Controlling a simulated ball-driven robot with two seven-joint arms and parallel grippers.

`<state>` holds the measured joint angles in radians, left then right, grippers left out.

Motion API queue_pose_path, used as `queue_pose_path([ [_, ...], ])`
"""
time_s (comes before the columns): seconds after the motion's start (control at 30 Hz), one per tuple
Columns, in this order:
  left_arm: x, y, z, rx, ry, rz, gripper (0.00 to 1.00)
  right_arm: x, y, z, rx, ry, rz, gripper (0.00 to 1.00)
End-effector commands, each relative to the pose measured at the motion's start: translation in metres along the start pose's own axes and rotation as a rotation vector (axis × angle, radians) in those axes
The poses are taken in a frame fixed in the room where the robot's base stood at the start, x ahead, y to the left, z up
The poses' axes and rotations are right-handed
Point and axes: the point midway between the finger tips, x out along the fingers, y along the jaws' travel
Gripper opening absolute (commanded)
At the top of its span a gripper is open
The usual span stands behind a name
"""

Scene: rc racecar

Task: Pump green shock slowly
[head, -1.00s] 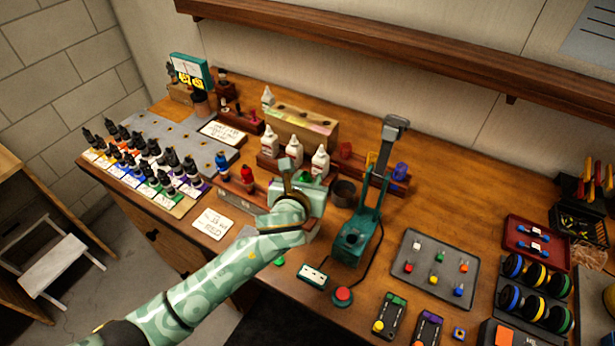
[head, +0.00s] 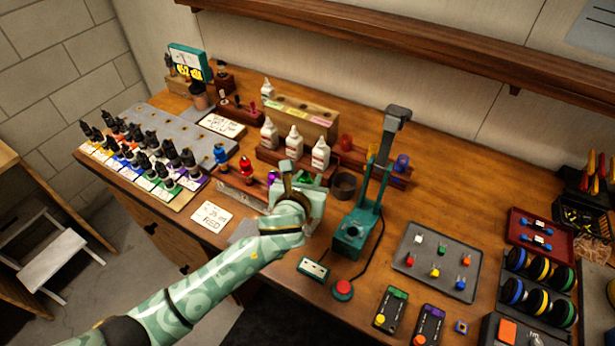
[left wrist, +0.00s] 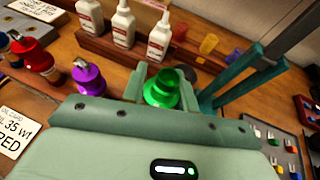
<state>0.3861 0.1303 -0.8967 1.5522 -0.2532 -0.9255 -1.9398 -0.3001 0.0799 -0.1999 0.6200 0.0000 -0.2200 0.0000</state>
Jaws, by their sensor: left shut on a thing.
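My left gripper (head: 296,180) is shut on the green shock (left wrist: 161,90), which stands between its fingers in the left wrist view. The gripper mostly hides this shock in the head view. The purple shock (left wrist: 89,78) is just left of the gripper, and the red shock (left wrist: 36,57) is further left. In the head view the red shock (head: 246,170) and blue shock (head: 220,157) stand in a row with the purple one (head: 273,179). I cannot tell whether the green shock's lower end still touches its holder. My right gripper is not in view.
A teal press-like stand (head: 352,235) is close right of the gripper. White bottles (head: 320,153) stand behind it. A red button (head: 343,288) and a grey tray (head: 407,267) lie to the right. A card (head: 211,216) lies in front of the row.

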Motion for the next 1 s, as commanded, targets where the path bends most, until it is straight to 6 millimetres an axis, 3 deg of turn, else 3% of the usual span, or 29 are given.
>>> queue_pose_path([
  [1.0,0.017,0.0,-0.041,0.0,0.0,0.0,0.06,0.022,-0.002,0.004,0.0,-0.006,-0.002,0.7],
])
